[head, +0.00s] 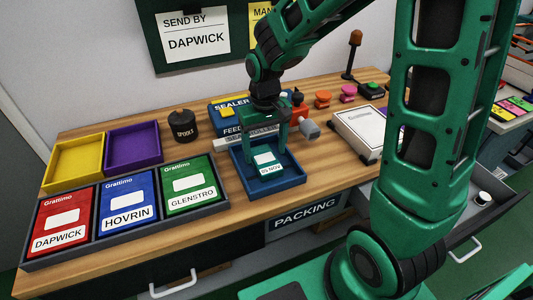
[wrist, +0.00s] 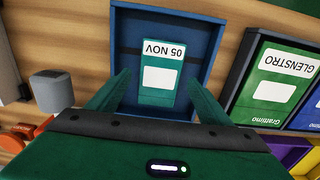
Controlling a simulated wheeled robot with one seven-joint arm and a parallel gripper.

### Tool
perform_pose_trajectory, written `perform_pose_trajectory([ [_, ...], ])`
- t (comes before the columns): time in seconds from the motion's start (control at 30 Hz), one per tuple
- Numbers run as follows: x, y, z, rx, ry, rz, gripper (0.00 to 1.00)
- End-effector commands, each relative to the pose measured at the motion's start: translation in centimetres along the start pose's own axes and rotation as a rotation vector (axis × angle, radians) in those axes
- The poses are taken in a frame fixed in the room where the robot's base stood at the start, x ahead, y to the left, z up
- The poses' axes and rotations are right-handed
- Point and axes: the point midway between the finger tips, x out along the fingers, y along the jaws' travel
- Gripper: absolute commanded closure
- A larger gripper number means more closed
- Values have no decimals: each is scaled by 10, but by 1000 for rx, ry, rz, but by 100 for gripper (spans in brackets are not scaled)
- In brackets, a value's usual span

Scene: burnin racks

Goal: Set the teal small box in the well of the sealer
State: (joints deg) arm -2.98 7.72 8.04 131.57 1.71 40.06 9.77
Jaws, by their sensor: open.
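The teal small box (head: 267,160) lies label up in a blue open-topped tray (head: 297,176) in front of the sealer (head: 222,115). Its label reads 05 NOV. In the wrist view the teal small box (wrist: 160,97) lies flat inside the blue tray (wrist: 125,35), with bare tray floor around it. My gripper (head: 266,148) is over the tray, fingers pointing down, open. In the wrist view the two fingers of my gripper (wrist: 160,82) are spread on either side of the box with gaps. I cannot tell whether the tray is the sealer's well.
Left of the tray, a dark holder (head: 130,233) carries red, blue and green Grattimo packs. Behind it are yellow (head: 75,162) and purple (head: 133,147) trays and a black spools pot (head: 183,125). A white box (head: 360,132) stands to the right. A grey knob-like part (head: 309,129) sits near my gripper.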

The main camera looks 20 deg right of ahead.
Motion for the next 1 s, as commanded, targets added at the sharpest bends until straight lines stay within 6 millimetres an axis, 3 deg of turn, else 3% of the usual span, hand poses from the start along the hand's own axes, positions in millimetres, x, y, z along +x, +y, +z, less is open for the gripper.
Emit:
perform_pose_trajectory([
  [0.2,-46,1,-1,2,5,0,27],
  [0.4,-79,1,-1,1,4,0,27],
  [0.6,-94,1,0,1,0,0,27],
  [0.8,-96,2,1,4,0,1,27],
  [0.87,-98,9,4,17,2,4,27],
  [1.0,-106,51,32,104,7,22,27],
])
